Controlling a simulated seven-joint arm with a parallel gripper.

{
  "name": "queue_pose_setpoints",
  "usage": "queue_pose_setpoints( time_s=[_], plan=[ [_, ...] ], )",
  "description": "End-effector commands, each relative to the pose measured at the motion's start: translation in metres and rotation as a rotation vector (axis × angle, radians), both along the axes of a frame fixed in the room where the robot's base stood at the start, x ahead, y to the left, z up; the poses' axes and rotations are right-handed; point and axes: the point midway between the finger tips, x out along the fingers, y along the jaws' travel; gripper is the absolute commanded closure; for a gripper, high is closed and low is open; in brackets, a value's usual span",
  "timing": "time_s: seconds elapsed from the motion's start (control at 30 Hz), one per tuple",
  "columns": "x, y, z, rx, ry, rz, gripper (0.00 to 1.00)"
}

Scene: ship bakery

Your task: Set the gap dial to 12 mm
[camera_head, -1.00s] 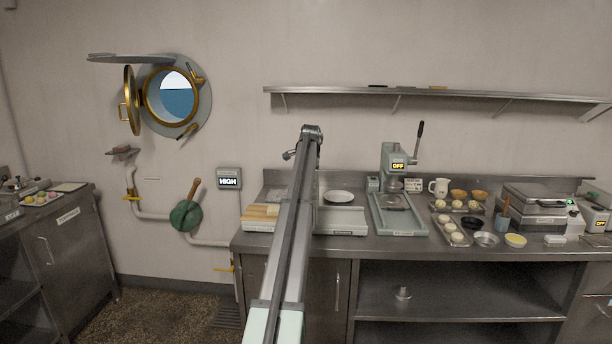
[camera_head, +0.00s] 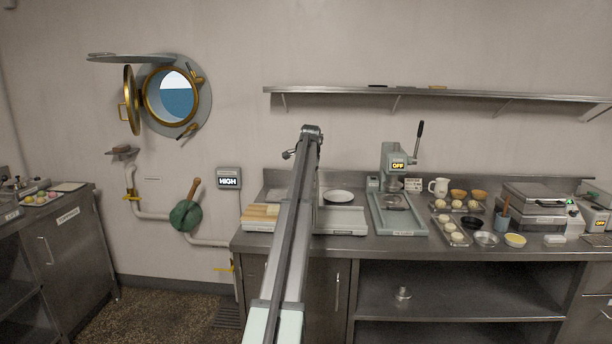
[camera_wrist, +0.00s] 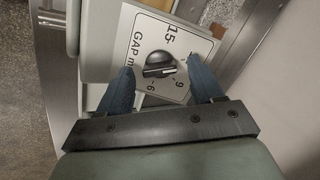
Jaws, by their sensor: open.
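In the wrist view, the gap dial is a round black knob (camera_wrist: 160,65) with a raised grip bar, on a white plate (camera_wrist: 140,38) lettered "GAP m…". The numbers 15, 9 and 6 show around it; I cannot make out a 12. A pale line on the bar points right, roughly towards the 9. My gripper (camera_wrist: 160,66) is open, with one blue-grey finger on each side of the knob. The fingers look apart from the knob; their height over it is unclear. In the head view my arm hides the gripper and dial.
A grey machine with a bread board (camera_head: 262,211) stands on the steel counter behind my arm. A wall shelf (camera_head: 440,95) runs above.

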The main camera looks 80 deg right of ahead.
Motion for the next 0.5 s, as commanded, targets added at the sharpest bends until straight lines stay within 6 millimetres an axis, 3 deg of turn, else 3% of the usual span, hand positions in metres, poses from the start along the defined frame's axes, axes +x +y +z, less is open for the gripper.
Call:
queue_pose_setpoints(
  time_s=[0.27,0.5],
  plan=[
    [0.0,0.001,0.003,0.0,0.0,0.0,0.34],
    [-0.004,0.015,0.029,-0.001,0.0,0.0,0.34]
  ],
)
